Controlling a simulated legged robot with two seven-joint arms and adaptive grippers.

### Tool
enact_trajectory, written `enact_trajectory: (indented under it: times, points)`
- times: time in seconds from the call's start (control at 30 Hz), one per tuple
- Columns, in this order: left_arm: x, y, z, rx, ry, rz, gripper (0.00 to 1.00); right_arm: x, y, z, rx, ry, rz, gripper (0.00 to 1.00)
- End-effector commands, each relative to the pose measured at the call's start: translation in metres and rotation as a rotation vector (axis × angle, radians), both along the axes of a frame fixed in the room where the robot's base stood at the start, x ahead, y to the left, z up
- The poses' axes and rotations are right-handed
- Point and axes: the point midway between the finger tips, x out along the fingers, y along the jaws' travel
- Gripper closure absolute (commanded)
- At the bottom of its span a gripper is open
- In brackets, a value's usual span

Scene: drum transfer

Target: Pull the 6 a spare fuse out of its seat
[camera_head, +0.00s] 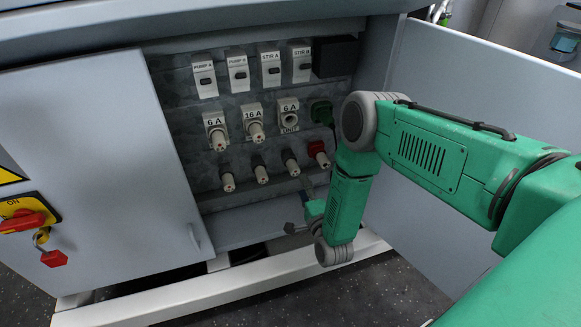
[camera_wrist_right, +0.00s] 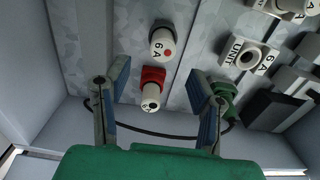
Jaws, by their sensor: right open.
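Fuses with white caps stand out from the lower row of the grey panel. In the right wrist view one cap marked 6 A sits in a red seat (camera_wrist_right: 153,74), with its white cap (camera_wrist_right: 150,98) between my fingers' lines. A second cap marked 6 A with a red dot (camera_wrist_right: 163,43) sits just beyond it. Which is the spare I cannot tell. The red seat also shows in the head view (camera_head: 317,148). My right gripper (camera_wrist_right: 158,74) is open, its fingers either side of the red-seated fuse, not visibly touching it. My left gripper is out of view.
The empty UNIT seat (camera_wrist_right: 245,53) and a green fitting (camera_wrist_right: 222,97) lie close to the right finger. A thin black cable crosses behind the fingers. Cabinet doors (camera_head: 85,170) flank the opening, and a white sill (camera_head: 190,298) runs below.

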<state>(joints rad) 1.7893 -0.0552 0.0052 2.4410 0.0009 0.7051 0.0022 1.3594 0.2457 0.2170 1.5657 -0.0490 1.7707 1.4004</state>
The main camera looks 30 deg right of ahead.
Motion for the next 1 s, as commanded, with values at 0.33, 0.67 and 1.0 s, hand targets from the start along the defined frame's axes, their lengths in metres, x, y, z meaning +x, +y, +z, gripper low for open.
enact_trajectory:
  times: [0.33,0.67,1.0]
  points:
    - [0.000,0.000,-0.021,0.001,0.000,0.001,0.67,0.037,-0.008,-0.003,-0.001,-0.003,0.002,0.50]
    - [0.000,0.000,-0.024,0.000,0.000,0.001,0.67,0.076,-0.019,0.000,0.000,0.000,0.000,0.50]
    - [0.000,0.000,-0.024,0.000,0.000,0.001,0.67,0.087,-0.021,0.000,0.000,0.001,0.001,0.50]
